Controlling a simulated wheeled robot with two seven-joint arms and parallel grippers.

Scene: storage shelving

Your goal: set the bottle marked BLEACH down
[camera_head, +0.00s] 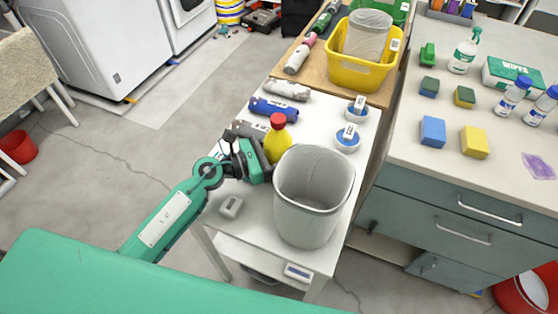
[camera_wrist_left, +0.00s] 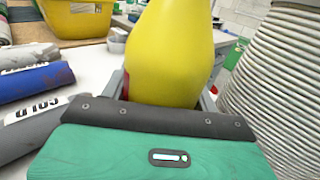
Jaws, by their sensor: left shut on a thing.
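A yellow bottle with a red cap (camera_head: 277,146) stands upright at the white table (camera_head: 338,176), just behind the grey ribbed bin (camera_head: 305,215). My left gripper (camera_head: 264,162) is shut on it, and the yellow body (camera_wrist_left: 170,45) fills the middle of the left wrist view between the fingers. No BLEACH marking shows on the side I see. The bottle's base is hidden by the gripper and the bin, so I cannot tell whether it touches the table. My right gripper is not in view.
Rolled cloths, one blue (camera_head: 273,109), lie left of and behind the bottle. Two small blue-and-white containers (camera_head: 347,138) stand to its right. A yellow tub (camera_head: 362,70) sits farther back. Some bare tabletop shows behind the bin.

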